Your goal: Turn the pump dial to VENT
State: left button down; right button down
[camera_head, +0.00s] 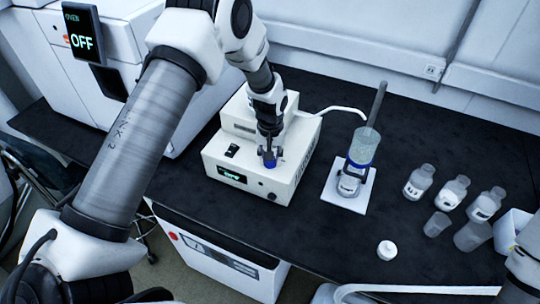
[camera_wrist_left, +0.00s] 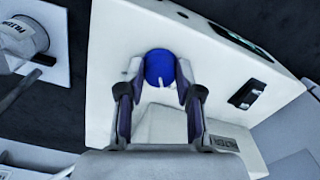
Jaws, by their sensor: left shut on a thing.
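The pump (camera_head: 248,180) is a white box on the black bench, with a lit green display (camera_head: 232,174) on its front face; I cannot read its word for sure. Markings around the dial are not readable. My right gripper is not in view.
A filter flask (camera_head: 356,165) stands on a white pad right of the pump, joined by a white tube. Several bottles (camera_head: 452,192) and a white cap (camera_head: 387,250) are farther right. A black rocker switch (camera_head: 232,150) sits left of the dial. An oven (camera_head: 110,60) stands at left.

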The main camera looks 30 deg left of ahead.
pick_arm(q)
jog(key=shift+s+f+n, duration=0.1)
jog(key=shift+f+n, duration=0.05)
jog(key=shift+n, duration=0.5)
jog(key=shift+s+f+n, duration=0.1)
jog(key=shift+n, duration=0.55)
jog(key=c, duration=1.1)
grip_release()
jog(key=o, duration=0.3)
jog(key=shift+w, duration=0.1)
jog(key=shift+o, duration=0.2)
jog(key=shift+w, duration=0.2)
notch_tip(320, 180, up, 12)
